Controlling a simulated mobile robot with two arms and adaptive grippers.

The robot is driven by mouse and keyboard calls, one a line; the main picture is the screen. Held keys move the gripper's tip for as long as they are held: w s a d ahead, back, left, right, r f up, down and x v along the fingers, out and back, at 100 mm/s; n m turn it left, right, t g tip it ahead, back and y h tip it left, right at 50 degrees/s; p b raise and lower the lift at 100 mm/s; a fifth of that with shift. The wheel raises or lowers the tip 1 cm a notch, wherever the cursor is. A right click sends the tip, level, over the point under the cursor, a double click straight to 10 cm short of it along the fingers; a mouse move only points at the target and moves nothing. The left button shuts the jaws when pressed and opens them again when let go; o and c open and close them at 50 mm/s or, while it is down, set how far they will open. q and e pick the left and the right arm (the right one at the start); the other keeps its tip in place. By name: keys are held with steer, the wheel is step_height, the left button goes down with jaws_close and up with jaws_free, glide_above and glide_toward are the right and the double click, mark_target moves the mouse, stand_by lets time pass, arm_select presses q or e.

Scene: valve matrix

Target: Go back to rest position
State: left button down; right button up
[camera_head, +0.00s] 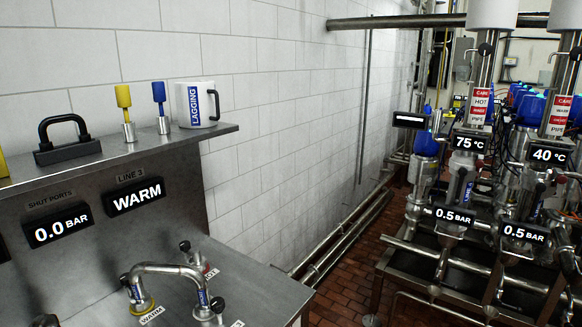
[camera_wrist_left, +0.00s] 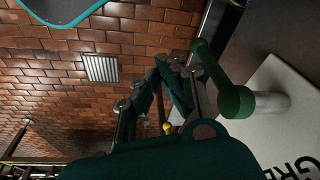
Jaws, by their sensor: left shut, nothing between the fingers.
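My left gripper (camera_wrist_left: 168,82) shows in the left wrist view as dark green jointed fingers. It is shut and empty, hanging over the brick floor (camera_wrist_left: 60,100). A green handle (camera_wrist_left: 236,102) on a pale stub stands close to its right, apart from the fingers. The handle rises from a pale panel (camera_wrist_left: 290,90) with dark letters, partly cut off by the frame. Neither gripper shows in the head view. My right gripper is in no view.
In the head view a steel bench (camera_head: 245,275) carries a bent pipe (camera_head: 165,268) at the left. A shelf (camera_head: 110,160) above it holds a mug (camera_head: 194,105). Valve columns with displays (camera_head: 469,142) stand at the right. Brick floor (camera_head: 345,290) lies open between.

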arm_select(q)
steer(key=s+a+f+g, duration=0.1)
steer(key=s+f, duration=0.3)
steer(key=f, duration=0.5)
steer(key=s+f, duration=0.4)
steer(key=f, duration=0.5)
steer(key=s+a+f, duration=0.2)
steer(key=s+f, duration=0.5)
steer(key=s, duration=0.4)
steer(key=shift+s+a+g, duration=0.15)
steer(key=shift+s+g, duration=0.05)
steer(key=shift+g, duration=0.2)
